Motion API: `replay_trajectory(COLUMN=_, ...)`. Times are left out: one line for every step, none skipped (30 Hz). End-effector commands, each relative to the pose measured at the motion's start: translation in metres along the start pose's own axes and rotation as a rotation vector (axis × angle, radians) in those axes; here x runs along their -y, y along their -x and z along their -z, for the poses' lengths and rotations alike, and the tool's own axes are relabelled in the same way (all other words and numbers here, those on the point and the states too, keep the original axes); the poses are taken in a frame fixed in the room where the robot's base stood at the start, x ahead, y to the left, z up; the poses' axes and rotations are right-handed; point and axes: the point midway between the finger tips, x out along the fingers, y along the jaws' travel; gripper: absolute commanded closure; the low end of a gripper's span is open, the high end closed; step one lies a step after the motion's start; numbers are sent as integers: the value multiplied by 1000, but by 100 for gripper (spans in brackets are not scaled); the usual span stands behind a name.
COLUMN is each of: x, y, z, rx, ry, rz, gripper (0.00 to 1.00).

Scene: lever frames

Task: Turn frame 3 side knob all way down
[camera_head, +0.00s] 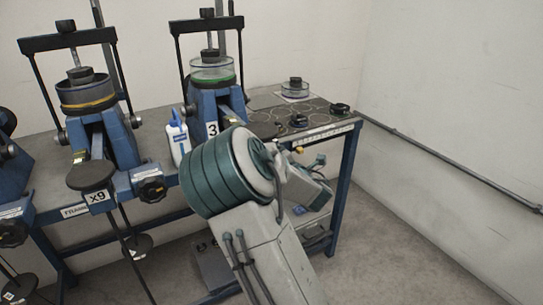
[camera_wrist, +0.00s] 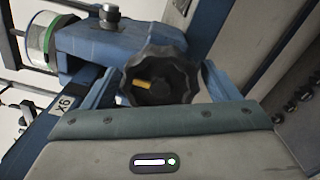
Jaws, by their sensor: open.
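Frame 3 (camera_head: 202,104) is the blue stand in the middle of the head view, with a "3" label and a clear cup with a green ring. Its side knob is hidden behind my arm there. The wrist view shows a dark, lobed knob (camera_wrist: 172,72) with a yellow mark on its face, the mark lying toward the left. My gripper (camera_wrist: 166,68) is open, with one blue finger on each side of the knob. Whether the fingers touch it I cannot tell. In the head view my gripper is mostly hidden behind my wrist.
A white bottle (camera_head: 178,138) stands beside frame 3. A small clear dish (camera_head: 295,89) and dark discs lie on the table's right end. Open floor is at right.

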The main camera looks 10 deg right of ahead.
Motion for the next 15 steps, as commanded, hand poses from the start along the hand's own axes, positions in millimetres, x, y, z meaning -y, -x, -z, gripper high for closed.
replay_trajectory(x=0, y=1, z=0, rx=0, ry=-1, rz=0, gripper=18)
replay_trajectory(x=0, y=3, z=0, rx=1, ry=-2, rz=0, gripper=18)
replay_trajectory(x=1, y=6, z=0, rx=1, ry=-3, rz=1, gripper=18)
replay_trajectory(x=1, y=9, z=0, rx=1, ry=-3, rz=1, gripper=18)
replay_trajectory(x=1, y=13, z=0, rx=2, ry=-4, rz=1, gripper=18)
replay_trajectory(x=1, y=18, z=0, rx=2, ry=-5, rz=1, gripper=18)
replay_trajectory(x=1, y=22, z=0, rx=2, ry=-4, rz=1, gripper=18)
replay_trajectory(x=1, y=26, z=-1, rx=3, ry=-4, rz=0, gripper=18)
replay_trajectory(x=1, y=30, z=-1, rx=3, ry=-5, rz=0, gripper=18)
replay_trajectory(x=1, y=34, z=-1, rx=2, ry=-5, rz=0, gripper=18)
replay_trajectory(x=1, y=38, z=0, rx=2, ry=-5, rz=0, gripper=18)
replay_trajectory(x=1, y=42, z=0, rx=2, ry=-5, rz=0, gripper=18)
replay_trajectory(x=1, y=46, z=-1, rx=3, ry=-5, rz=0, gripper=18)
replay_trajectory(x=1, y=49, z=-1, rx=3, ry=-5, rz=1, gripper=18)
replay_trajectory(x=1, y=53, z=-1, rx=2, ry=-5, rz=1, gripper=18)
